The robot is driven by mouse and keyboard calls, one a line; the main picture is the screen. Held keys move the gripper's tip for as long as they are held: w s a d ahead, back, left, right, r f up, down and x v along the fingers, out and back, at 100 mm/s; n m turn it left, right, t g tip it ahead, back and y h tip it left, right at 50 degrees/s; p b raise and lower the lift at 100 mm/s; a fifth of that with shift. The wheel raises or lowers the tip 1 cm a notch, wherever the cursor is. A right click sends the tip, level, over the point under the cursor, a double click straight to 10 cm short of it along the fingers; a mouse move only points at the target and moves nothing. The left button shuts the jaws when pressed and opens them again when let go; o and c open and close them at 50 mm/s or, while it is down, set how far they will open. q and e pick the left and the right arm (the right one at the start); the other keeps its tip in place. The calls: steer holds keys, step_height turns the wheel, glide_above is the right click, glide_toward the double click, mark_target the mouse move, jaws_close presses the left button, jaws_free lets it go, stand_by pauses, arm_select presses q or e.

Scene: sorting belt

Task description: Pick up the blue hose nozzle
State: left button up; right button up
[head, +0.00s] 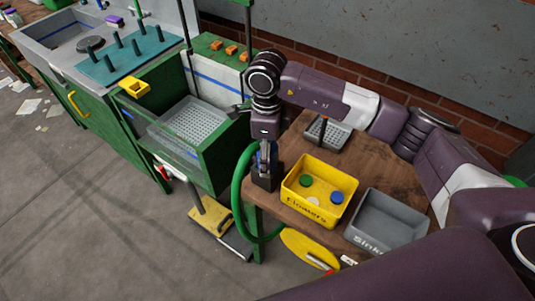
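My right arm comes in from the right, and its gripper (265,157) points down at the left edge of the wooden table. A small blue part, which looks like the blue hose nozzle (273,150), shows between or just beside the fingers, mostly hidden by them. It is upright above a dark block-like holder (267,178) at the table edge. A green hose (239,195) loops down beside it. I cannot tell whether the fingers are closed on the nozzle. My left gripper is not in view.
On the wooden table (285,222) stand a yellow Floaters bin (320,212) holding green, white and blue discs, a grey bin (385,241) lettered "Sinke...", and a small grey tray (330,146). A green-framed basin (222,150) stands close on the left. Open floor lies farther left.

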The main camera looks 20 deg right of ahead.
steer(key=shift+f, duration=0.25)
steer(key=c, duration=1.4)
steer(key=shift+o, duration=0.2)
steer(key=shift+r, duration=0.15)
steer(key=shift+w+r, duration=0.1)
steer(key=shift+r, duration=0.4)
step_height(320, 180, up, 19)
steer(key=b, duration=0.3)
steer(key=o, duration=0.6)
steer(key=shift+f, duration=0.1)
steer(key=c, duration=0.3)
